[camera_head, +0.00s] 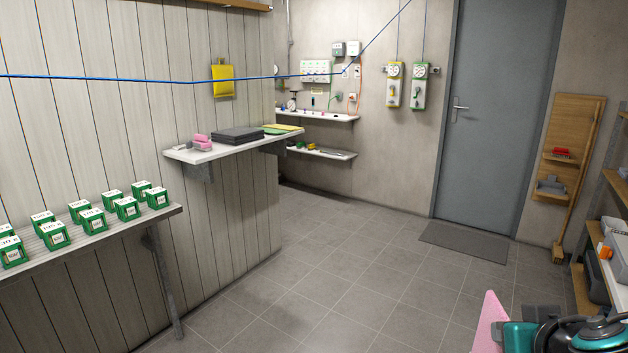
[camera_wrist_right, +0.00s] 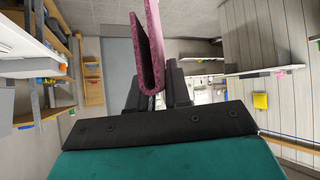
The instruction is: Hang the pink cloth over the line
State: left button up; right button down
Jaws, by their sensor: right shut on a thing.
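The pink cloth (camera_head: 491,322) is at the bottom right edge of the head view, partly cut off by the frame. In the right wrist view the cloth (camera_wrist_right: 149,65) hangs folded between the dark fingers of my right gripper (camera_wrist_right: 156,88), which is shut on it. The teal body of my right arm shows beside the cloth in the head view. The blue line (camera_head: 120,78) runs across the upper left of the head view, bends, and rises towards the top right. The cloth is well apart from the line. My left gripper is not in view.
A shelf with several green-and-white boxes (camera_head: 95,220) stands at the left under the line. A wall shelf (camera_head: 190,155) holds dark flat items and a pink block. A yellow item (camera_head: 222,80) hangs on the panelled wall. Storage shelves (camera_head: 582,285) stand at the right. The tiled floor (camera_head: 330,270) is clear.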

jog(key=s+d+m+h, duration=0.1)
jog(key=s+d, duration=0.1)
jog(key=d, duration=0.5)
jog(key=s+d+m+h, duration=0.1)
jog(key=s+d+m, duration=0.1)
jog(key=d, duration=0.4)
jog(key=shift+s+d+f+g+h, duration=0.3)
jog(key=shift+s+d+g+h, duration=0.1)
jog(key=shift+s, duration=0.1)
jog(key=shift+s+f, duration=0.3)
jog(key=shift+f, duration=0.1)
